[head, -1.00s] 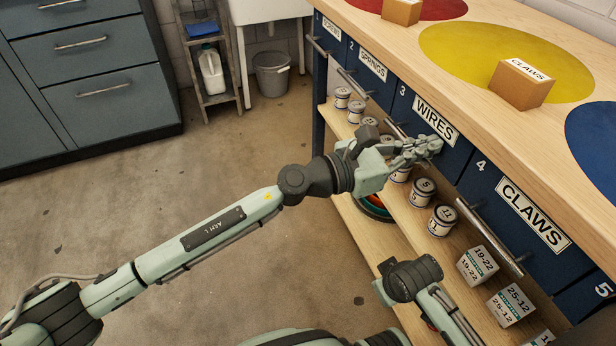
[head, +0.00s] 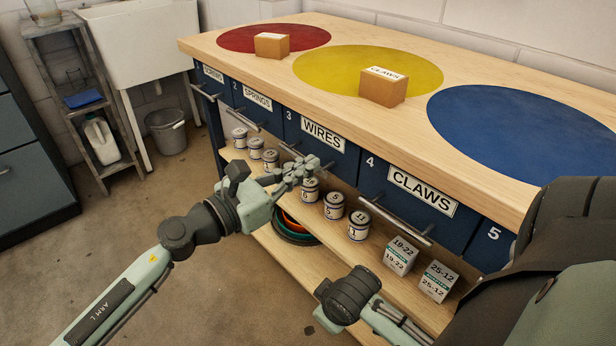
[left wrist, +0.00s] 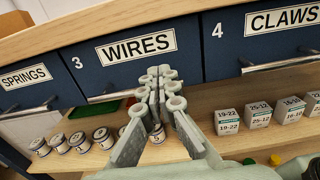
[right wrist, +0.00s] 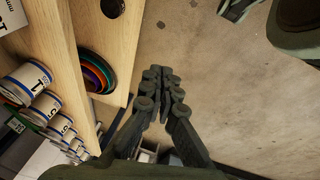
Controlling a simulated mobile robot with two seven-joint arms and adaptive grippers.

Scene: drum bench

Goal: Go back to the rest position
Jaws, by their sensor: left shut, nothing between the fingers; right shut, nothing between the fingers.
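My left gripper (head: 300,170) is shut and empty, in front of the WIRES drawer (head: 322,137) and above the shelf with cans. In the left wrist view its fingertips (left wrist: 160,78) are together just below the WIRES label, with the drawer behind them. Whether they touch the drawer I cannot tell. My right gripper is shut and empty in the right wrist view (right wrist: 160,80), over the floor beside the lower shelf. In the head view the right arm's dark joint shows low in the middle, and its fingers are not seen.
The bench (head: 480,75) carries a CLAWS box (head: 384,88) on a yellow circle and another box (head: 272,46) on a red one. Bar handles stick out from the drawers. Cans (head: 357,226) and cartons (head: 401,255) line the shelf. Floor (head: 110,240) at left is clear.

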